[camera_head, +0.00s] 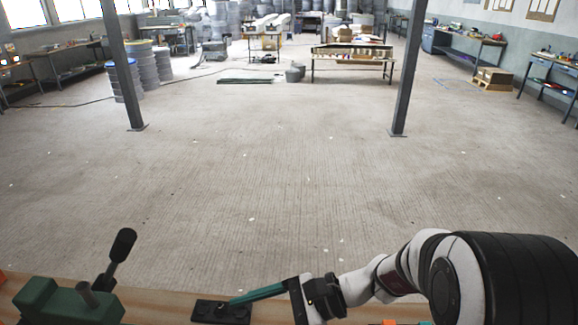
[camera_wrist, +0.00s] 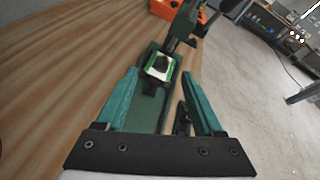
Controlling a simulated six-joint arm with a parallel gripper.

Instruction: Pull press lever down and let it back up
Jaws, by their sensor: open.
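The press (camera_head: 70,300) is a green body at the lower left of the head view, on the wooden bench. Its lever (camera_head: 122,246) stands raised, tilted up to the right, with a dark handle. My gripper (camera_head: 232,302) is to the right of the press and apart from the lever. In the wrist view my gripper (camera_wrist: 160,74) has its teal fingers spread with nothing held. The green press (camera_wrist: 180,25) shows beyond the fingertips, with a white, green-edged square (camera_wrist: 160,66) holding a dark piece. The lever handle is not clear in the wrist view.
A black plate with round parts (camera_head: 208,310) lies on the bench near my fingertips. An orange container (camera_wrist: 166,8) stands beyond the press. The wooden bench (camera_wrist: 60,70) is bare on the left of the wrist view. Open floor lies past the bench edge.

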